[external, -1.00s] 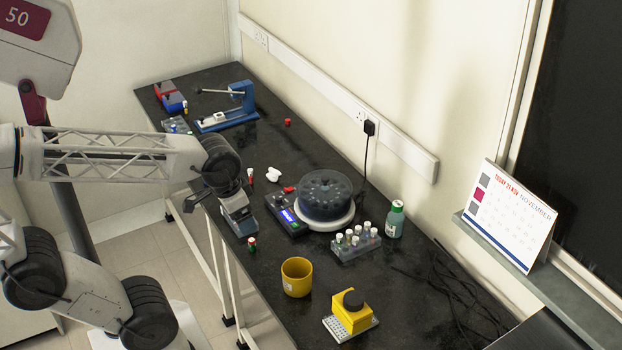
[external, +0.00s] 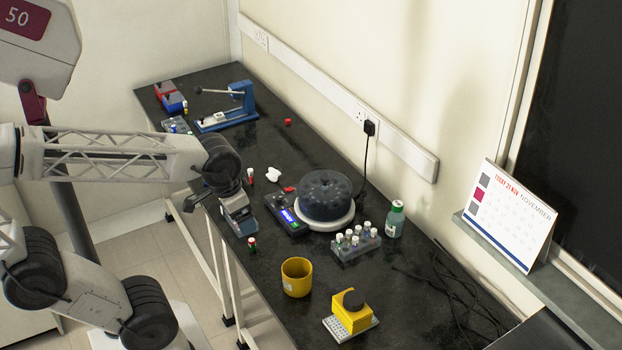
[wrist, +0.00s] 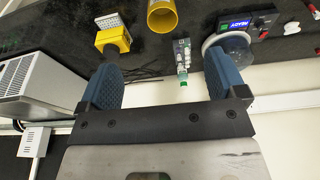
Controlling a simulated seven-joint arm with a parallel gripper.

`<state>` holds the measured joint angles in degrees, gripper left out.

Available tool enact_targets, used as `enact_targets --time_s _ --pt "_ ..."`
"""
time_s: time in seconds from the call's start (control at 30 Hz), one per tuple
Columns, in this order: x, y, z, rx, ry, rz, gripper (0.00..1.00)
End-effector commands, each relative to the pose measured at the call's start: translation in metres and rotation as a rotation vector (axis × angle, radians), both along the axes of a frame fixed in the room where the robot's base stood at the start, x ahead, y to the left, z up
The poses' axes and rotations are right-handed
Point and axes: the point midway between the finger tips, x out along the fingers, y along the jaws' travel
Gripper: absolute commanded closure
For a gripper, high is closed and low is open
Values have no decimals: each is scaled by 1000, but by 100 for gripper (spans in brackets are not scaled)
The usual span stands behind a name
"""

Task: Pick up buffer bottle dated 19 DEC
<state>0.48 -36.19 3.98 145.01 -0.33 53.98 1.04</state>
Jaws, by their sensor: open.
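A green-capped bottle (external: 395,220) with a pale label stands upright on the black bench, near the wall. Its date is too small to read. In the wrist view, a small green cap (wrist: 183,83) shows beyond the rack, between my fingers. A clear rack (external: 356,245) with several white-capped vials stands just left of the bottle; it also shows in the wrist view (wrist: 182,55). My gripper (external: 240,222) is at the bench's left edge, well apart from the bottle. In the wrist view its blue fingers (wrist: 163,75) are spread, with nothing held.
A centrifuge (external: 325,196) stands between my gripper and the bottle. A yellow mug (external: 296,278), a yellow-and-black block device (external: 351,312) and a small red-capped vial (external: 252,244) are nearer. Dark cables (external: 455,290) lie at the right. A calendar (external: 508,215) stands on the ledge, headed November.

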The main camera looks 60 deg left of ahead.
Motion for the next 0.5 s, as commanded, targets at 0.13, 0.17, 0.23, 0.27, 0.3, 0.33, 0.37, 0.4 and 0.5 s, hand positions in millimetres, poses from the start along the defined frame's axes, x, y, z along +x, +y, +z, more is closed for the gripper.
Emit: enact_targets --time_s 0.13,0.17,0.23,0.27,0.3,0.33,0.37,0.4,0.5 --pt "7 4 -2 34 11 -24 10" --pt "9 5 -3 46 15 -32 10" --pt "16 10 -5 84 29 -60 10" --pt "19 12 -7 102 35 -74 10" --pt "25 16 -8 130 44 -94 10" --pt "29 18 -9 154 51 -111 10" --pt "34 21 -10 178 60 -130 10" --pt "41 25 -12 213 71 -158 10" --pt "61 35 -18 306 102 -235 10"
